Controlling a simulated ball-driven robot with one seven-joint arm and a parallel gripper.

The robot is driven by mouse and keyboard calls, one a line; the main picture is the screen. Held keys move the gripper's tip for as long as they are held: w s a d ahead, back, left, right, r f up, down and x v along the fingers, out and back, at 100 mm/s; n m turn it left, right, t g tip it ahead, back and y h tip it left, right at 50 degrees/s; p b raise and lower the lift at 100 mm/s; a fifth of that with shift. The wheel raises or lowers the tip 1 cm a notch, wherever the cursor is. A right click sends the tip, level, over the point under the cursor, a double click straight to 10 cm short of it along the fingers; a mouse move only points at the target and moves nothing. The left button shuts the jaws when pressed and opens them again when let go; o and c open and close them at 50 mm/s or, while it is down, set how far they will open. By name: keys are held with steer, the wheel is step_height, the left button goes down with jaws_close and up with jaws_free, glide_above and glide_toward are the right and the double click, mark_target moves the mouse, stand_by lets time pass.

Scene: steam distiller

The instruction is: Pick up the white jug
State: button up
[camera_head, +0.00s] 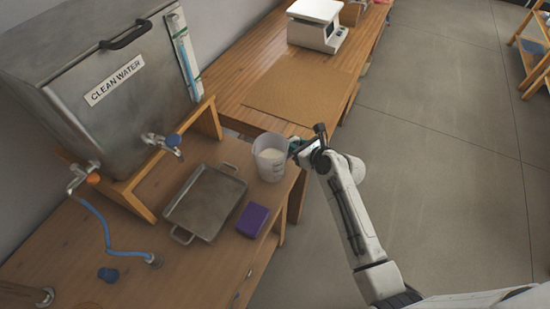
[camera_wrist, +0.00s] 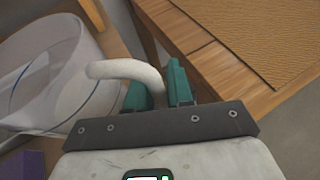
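The white jug (camera_head: 269,160) stands upright at the wooden table's right edge in the head view, with pale contents inside. In the wrist view, the jug (camera_wrist: 52,78) fills the left side, and its curved white handle (camera_wrist: 122,70) reaches toward my gripper (camera_wrist: 158,84). The handle passes down between the two green fingers, which look closed against it on both sides. My gripper (camera_head: 295,146) is at the jug's right side in the head view, where the fingers are small and partly hidden.
A metal tray (camera_head: 203,201) and a purple box (camera_head: 252,220) are left of and in front of the jug. The clean water tank (camera_head: 110,85) with its blue tap (camera_head: 172,141) stands behind. A second table (camera_head: 225,84) holds a brown mat (camera_head: 300,92) and a scale (camera_head: 316,25).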

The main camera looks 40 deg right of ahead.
jaws_close()
steer(key=shift+r, duration=0.25)
stand_by(0.4)
